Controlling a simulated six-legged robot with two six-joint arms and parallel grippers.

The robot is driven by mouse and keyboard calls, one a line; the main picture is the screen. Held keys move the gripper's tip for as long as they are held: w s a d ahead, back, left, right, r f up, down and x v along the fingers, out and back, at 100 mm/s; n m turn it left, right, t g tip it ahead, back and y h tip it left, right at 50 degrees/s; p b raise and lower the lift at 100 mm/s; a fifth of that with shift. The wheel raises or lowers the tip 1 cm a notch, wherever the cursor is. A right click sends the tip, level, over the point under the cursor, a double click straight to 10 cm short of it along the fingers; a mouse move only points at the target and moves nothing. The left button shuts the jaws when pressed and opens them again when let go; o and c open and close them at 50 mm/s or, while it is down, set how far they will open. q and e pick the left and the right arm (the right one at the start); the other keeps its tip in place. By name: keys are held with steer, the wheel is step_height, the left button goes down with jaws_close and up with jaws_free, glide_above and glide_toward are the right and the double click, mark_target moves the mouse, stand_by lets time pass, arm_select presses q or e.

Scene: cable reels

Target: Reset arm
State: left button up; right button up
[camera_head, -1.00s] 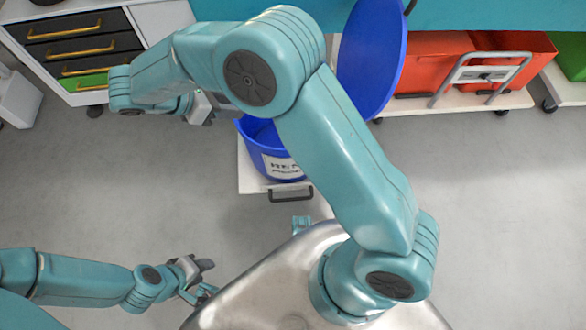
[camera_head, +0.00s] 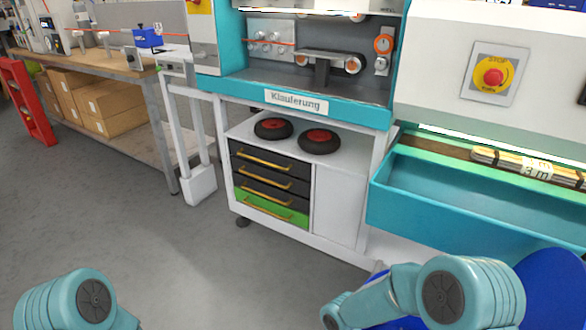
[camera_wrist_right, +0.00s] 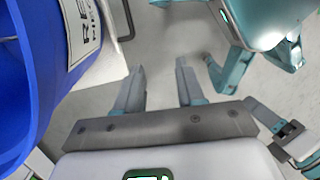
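My right arm (camera_head: 400,300) shows at the lower right of the head view; its gripper is not visible there. In the right wrist view my right gripper (camera_wrist_right: 159,66) has its two fingers apart with nothing between them, over grey floor. A blue bin with a white label (camera_wrist_right: 75,30) is close on the left of that view. My left arm (camera_head: 80,300) shows at the lower left of the head view, its gripper out of that frame. Grey and teal parts at the right edge of the wrist view may be my left gripper; its opening is unclear.
A white drawer cabinet (camera_head: 335,200) with two black-and-red wheels (camera_head: 319,141) on top stands ahead. A teal trough (camera_head: 440,205) is to its right. A workbench with cardboard boxes (camera_head: 110,100) is at the left. Grey floor (camera_head: 150,245) is clear in front.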

steer(key=s+f+m+t+y, duration=0.45)
steer(key=s+f+m, duration=0.25)
steer(key=s+m, duration=0.5)
step_height(320, 180, up, 26)
steer(key=w+m+p, duration=0.2)
steer(key=p, duration=2.3)
steer(key=shift+d+f+g, duration=0.2)
steer(key=shift+d+g, duration=0.05)
steer(key=shift+g, duration=0.1)
steer(key=shift+f, duration=0.1)
